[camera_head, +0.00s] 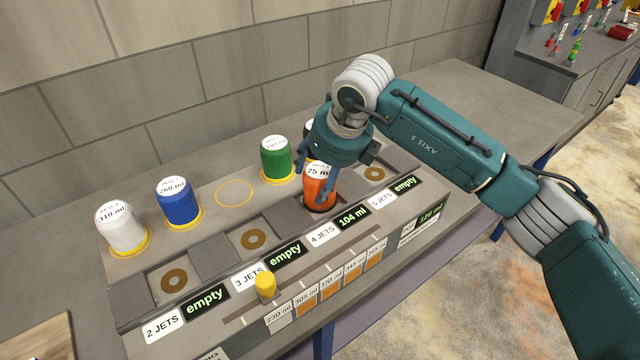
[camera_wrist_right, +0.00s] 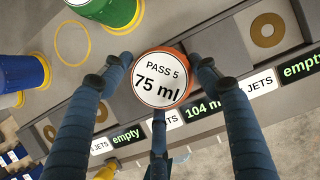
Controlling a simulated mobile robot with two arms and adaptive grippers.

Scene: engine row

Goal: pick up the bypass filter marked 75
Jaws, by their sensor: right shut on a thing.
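The orange bypass filter (camera_head: 319,196) has a white top that reads "PASS 5, 75 ml" in the wrist view (camera_wrist_right: 160,78). It is upright at the bay labelled 4 JETS, whose display reads 104 ml. My right gripper (camera_head: 314,178) comes down over it from above. Its fingers are shut around the filter's sides, and the wrist view shows them close around the top. I cannot tell whether the filter's base is clear of the bay. My left gripper is not in view.
White 310 ml (camera_head: 122,230), blue 260 ml (camera_head: 178,206) and green (camera_head: 276,158) filters stand on yellow rings behind the bays. One yellow ring (camera_head: 234,193) is bare. The 2, 3 and 5 JETS displays read empty. A yellow knob (camera_head: 265,286) stands in front. A dark item is partly hidden behind my gripper.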

